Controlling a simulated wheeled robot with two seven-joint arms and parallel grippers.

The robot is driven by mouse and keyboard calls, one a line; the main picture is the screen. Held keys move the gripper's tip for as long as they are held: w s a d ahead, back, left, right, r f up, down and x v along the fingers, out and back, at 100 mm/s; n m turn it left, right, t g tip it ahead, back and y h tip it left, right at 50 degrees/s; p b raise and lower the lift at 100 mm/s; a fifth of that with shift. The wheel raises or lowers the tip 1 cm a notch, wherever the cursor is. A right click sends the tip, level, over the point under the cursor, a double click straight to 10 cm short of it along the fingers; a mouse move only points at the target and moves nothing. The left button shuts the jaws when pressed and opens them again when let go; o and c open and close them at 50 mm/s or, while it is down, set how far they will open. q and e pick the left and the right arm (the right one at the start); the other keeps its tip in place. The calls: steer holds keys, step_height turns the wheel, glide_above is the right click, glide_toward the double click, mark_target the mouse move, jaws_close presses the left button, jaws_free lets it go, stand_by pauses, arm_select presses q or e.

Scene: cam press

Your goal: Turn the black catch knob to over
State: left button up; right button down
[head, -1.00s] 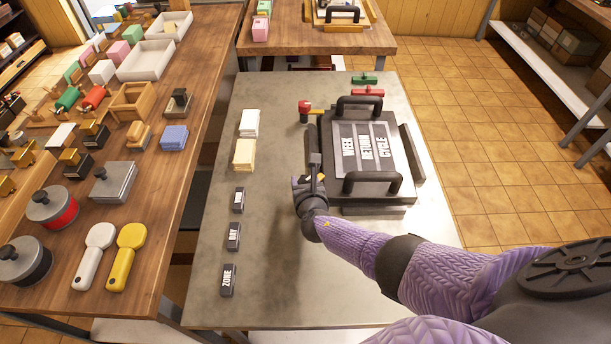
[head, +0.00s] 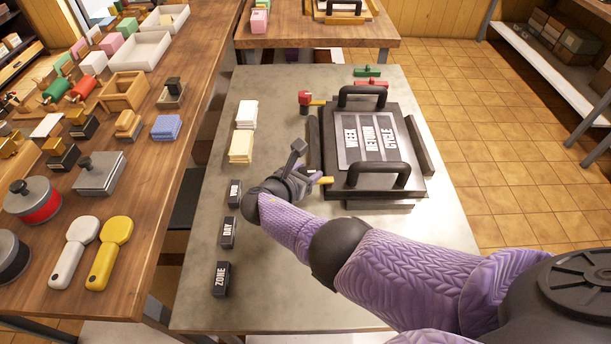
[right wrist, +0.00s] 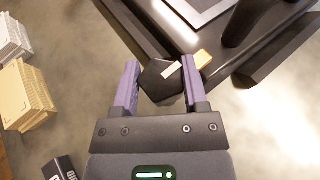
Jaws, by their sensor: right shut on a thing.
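The press (head: 372,150) is a dark block with two black handles and a plate reading WEEK RETURN CYCLE. The black catch knob (right wrist: 160,80), with a white mark on top, sits by its near left corner. My right gripper (right wrist: 160,88) has its purple fingers on both sides of the knob and is shut on it. A brass tongue (right wrist: 203,58) sticks out from the knob toward the press edge; it also shows in the head view (head: 326,180). In the head view my right gripper (head: 308,177) mostly hides the knob. My left gripper is not in view.
A red knob (head: 305,97) with a brass tongue stands at the press's far left corner. Paper stacks (head: 241,147) and black label blocks (head: 228,232) lie on the left of the grey table (head: 270,105). Green and red pieces (head: 368,72) lie behind the press.

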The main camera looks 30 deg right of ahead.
stand_by(0.3)
steer(key=shift+c, duration=0.6)
jaws_free()
steer(key=p+v, duration=0.4)
steer(key=v, duration=0.6)
steer(key=shift+w, duration=0.15)
steer(key=shift+g, duration=0.3)
